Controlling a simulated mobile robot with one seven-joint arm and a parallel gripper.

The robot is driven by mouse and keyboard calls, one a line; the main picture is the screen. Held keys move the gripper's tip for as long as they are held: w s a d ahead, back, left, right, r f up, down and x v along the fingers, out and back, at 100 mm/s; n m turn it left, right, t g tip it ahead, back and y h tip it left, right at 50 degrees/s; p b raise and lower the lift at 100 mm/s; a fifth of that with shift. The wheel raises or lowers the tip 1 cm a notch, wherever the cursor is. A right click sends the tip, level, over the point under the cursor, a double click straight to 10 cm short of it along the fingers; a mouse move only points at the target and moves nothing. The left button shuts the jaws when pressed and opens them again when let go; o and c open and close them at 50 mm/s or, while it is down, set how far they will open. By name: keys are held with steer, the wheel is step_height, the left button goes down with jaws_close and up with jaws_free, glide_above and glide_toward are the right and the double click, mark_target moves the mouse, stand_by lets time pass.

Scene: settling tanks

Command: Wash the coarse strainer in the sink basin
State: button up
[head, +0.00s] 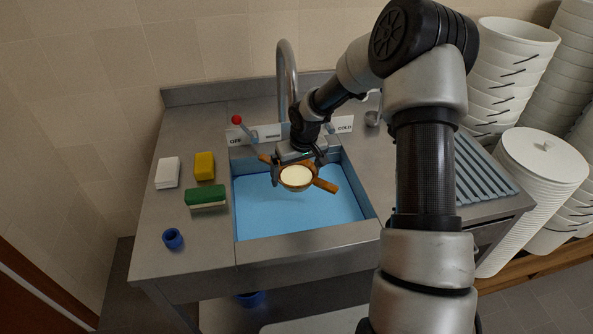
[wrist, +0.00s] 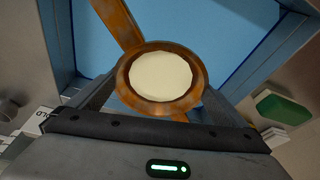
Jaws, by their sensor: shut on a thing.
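The coarse strainer (head: 296,177) is a round orange-brown ring with a cream middle and a bar-like handle sticking out to the lower right. My gripper (head: 298,163) is shut on it and holds it over the blue-lined sink basin (head: 290,218). In the wrist view the strainer (wrist: 162,78) lies between the fingers, its rim mottled brown, with the basin (wrist: 225,30) behind it. The fingers partly hide its sides. The steel tap (head: 287,75) rises behind the basin. I see no water stream.
Left of the basin are a yellow sponge (head: 204,165), a green-topped scrubber (head: 205,196), a white block (head: 167,172) and a blue ring (head: 172,238). A red-knobbed lever (head: 237,120) stands behind. A ribbed drainer (head: 478,175) and stacked white buckets (head: 510,75) are right.

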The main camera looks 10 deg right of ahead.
steer(key=shift+f+b, duration=5.3)
steer(key=shift+f, duration=1.75)
steer(key=shift+a, duration=0.15)
steer(key=shift+a+b, duration=0.35)
steer(key=shift+a, duration=0.2)
steer(key=shift+d, duration=0.7)
